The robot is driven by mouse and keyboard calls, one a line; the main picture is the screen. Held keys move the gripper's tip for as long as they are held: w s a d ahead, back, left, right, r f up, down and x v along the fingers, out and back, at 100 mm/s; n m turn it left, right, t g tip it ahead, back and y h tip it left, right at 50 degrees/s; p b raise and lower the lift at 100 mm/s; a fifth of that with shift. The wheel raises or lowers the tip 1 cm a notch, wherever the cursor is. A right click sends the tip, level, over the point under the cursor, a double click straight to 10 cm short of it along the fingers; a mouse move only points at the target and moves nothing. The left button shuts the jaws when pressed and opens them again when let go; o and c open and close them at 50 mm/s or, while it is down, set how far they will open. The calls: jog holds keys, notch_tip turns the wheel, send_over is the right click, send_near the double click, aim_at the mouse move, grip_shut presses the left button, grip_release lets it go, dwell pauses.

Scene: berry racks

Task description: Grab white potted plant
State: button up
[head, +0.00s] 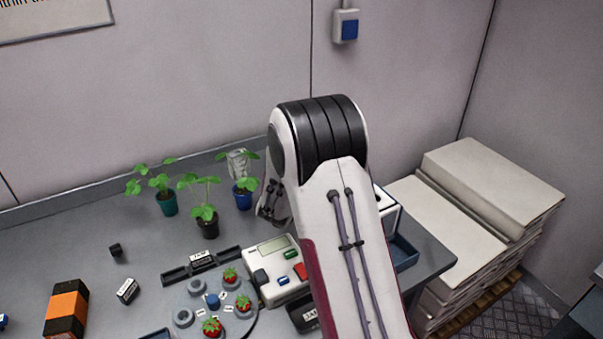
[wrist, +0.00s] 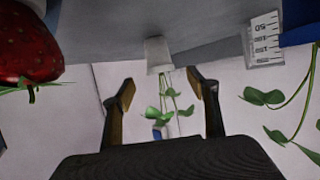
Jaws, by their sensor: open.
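The white potted plant shows in the wrist view, where the picture is upside down. Its white pot (wrist: 158,53) stands on the bench, with its green leaves (wrist: 170,112) hanging downward in the picture. My gripper (wrist: 161,88) is open and empty. Its two fingers appear either side of the plant's stems, with the pot just past the fingertips. I cannot tell how far off the pot is; no contact shows. In the head view my arm hides both the gripper and the white pot.
Three potted plants stand left of my arm: green pot (head: 167,203), black pot (head: 207,227) and blue pot (head: 243,197). A graduated container (wrist: 265,40) is beside a blue pot (wrist: 299,33). A red strawberry (wrist: 28,45) is close. A scale (head: 279,270) sits in front.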

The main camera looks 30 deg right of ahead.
jog(key=shift+d, duration=0.1)
dwell(0.3)
jog(key=shift+x, duration=1.25)
jog(key=shift+w, duration=0.1)
jog(key=shift+r+x, duration=0.2)
jog(key=shift+x, duration=2.3)
jog(key=shift+d, duration=0.1)
jog(key=c, duration=1.3)
